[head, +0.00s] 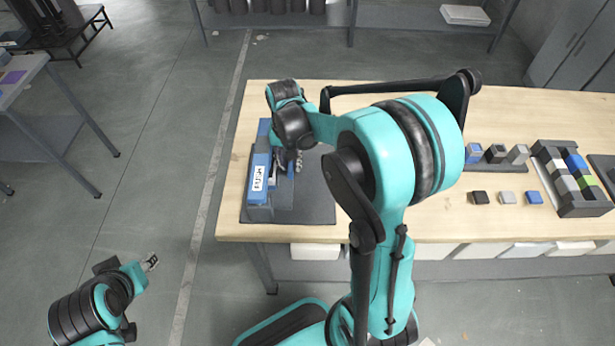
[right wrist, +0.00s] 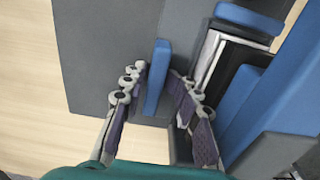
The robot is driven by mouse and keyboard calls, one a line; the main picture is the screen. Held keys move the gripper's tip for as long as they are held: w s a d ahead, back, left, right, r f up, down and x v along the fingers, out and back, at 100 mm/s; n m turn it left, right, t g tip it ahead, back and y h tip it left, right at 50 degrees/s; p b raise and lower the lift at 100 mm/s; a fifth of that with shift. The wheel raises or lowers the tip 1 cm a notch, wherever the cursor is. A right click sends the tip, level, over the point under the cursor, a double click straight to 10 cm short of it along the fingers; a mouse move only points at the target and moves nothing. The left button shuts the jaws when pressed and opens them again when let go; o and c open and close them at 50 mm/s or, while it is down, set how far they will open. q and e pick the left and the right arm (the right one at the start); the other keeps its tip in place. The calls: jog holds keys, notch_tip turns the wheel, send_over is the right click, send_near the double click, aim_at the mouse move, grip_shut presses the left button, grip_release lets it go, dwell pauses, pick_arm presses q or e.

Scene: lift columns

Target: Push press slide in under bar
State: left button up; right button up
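The press (head: 262,175) is a blue block with a "PUSH" label on a dark grey base plate (head: 318,212) at the table's left end. In the right wrist view, a short blue bar (right wrist: 248,20) lies across pale and black strips; I cannot tell which part is the slide. My right gripper (head: 292,160) is beside the press, partly hidden by its arm. In the right wrist view its fingers (right wrist: 158,75) close in on both sides of an upright blue handle (right wrist: 156,85), seemingly touching it. My left gripper (head: 150,262) hangs away from the table, lower left.
The wooden table (head: 510,230) bears small blocks (head: 495,155) and a dark tray of coloured blocks (head: 572,180) at right. My right arm covers the table's middle. A side table (head: 25,75) stands at far left. The floor between the tables is clear.

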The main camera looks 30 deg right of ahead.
notch_tip(320, 180, up, 7)
jog(key=p, duration=0.5)
jog(key=shift+r+p, duration=0.1)
jog(key=shift+p, duration=0.2)
